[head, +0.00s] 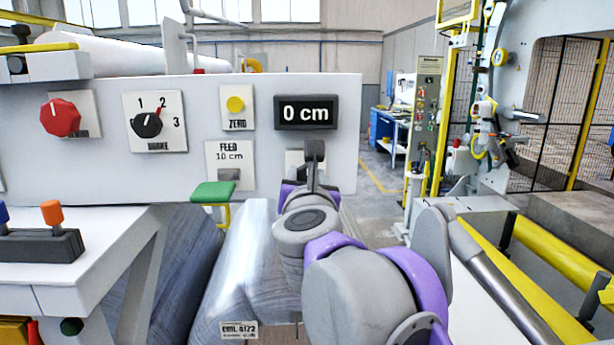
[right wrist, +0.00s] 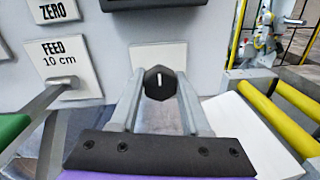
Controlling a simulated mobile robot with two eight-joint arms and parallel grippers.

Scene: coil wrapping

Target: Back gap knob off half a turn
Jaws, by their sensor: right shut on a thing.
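The black gap knob (right wrist: 160,83) sits on a pale plate (right wrist: 146,57) below the dark display in the right wrist view, its white pointer line standing close to upright. My right gripper (right wrist: 160,92) is shut on the knob, one finger at each side. In the head view my right gripper (head: 308,182) reaches up to the panel and hides the knob and most of its plate (head: 293,160). The display (head: 305,112) above it reads 0 cm. My left gripper is out of view.
The panel (head: 205,95) also carries a red knob (head: 61,118), a black selector (head: 146,124), a yellow ZERO button (head: 236,104) and a FEED lever (head: 229,174). Yellow rollers (head: 560,255) lie at right.

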